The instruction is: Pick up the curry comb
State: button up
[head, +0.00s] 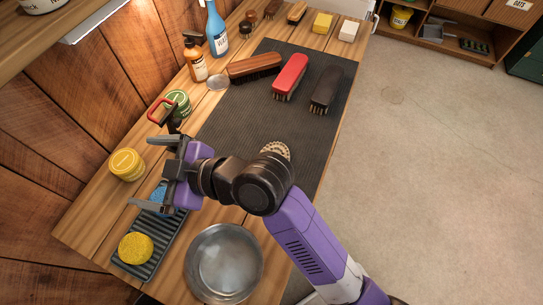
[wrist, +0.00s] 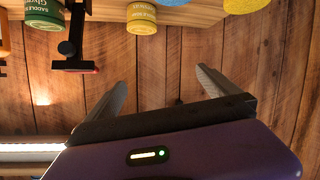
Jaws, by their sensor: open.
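A round beige piece with dark dots (head: 276,150) lies on the dark ribbed mat (head: 225,125). It looks like the curry comb, but my arm hides its near part and I cannot be certain. My gripper (head: 141,172) is open and empty. It is above the left side of the bench, well left of the beige piece, with its fingers towards the plank wall. In the wrist view, my gripper (wrist: 160,88) has its two fingers apart with only wall planks between them; the beige piece is not in that view.
Close around my gripper are a yellow tin (head: 126,163), a green tin (head: 178,98), a red-and-black tool (head: 160,110) and a blue sponge (head: 159,194). A ribbed tray (head: 165,235) with a yellow sponge and a metal bowl (head: 225,262) are nearer. Several brushes (head: 290,77) lie farther along.

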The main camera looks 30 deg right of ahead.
jog(key=w+n+g, duration=0.1)
jog(key=n, duration=0.2)
jog(key=n+g+h+p, duration=0.3)
jog(key=n+g+h, duration=0.6)
jog(key=n+h, duration=0.1)
send_near(273, 155)
jog(key=shift+s+a+f, duration=0.45)
jog(key=shift+a, duration=0.05)
jog(key=shift+d+f, duration=0.2)
jog(key=shift+f, duration=0.1)
jog(key=shift+d+f+p, duration=0.2)
jog(key=shift+f+p, duration=0.7)
jog(key=shift+f, duration=2.6)
jog(key=c, duration=1.6)
jog(key=shift+o, duration=0.2)
